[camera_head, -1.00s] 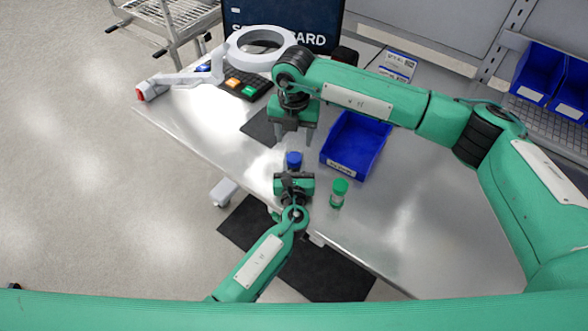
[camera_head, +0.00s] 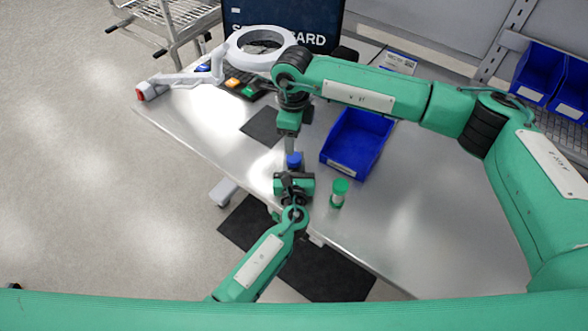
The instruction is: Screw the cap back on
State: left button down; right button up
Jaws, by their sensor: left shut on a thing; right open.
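A blue cap (camera_head: 294,160) shows just beyond my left gripper (camera_head: 294,172), near the table's front edge. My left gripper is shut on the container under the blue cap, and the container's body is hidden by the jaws. My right gripper (camera_head: 291,148) points down just above and behind the blue cap. It is open and seen edge-on, so its fingers overlap in the view. I cannot tell whether its fingertips touch the cap.
A ring lamp (camera_head: 233,50), a keypad (camera_head: 247,88) and a monitor are at the back. The table's right side is clear.

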aim_at(294, 157)
jog(key=n, duration=1.3)
jog(key=shift+n, duration=0.3)
jog(key=shift+f, duration=0.1)
jog(key=shift+f, duration=3.95)
jog(key=shift+c, duration=0.5)
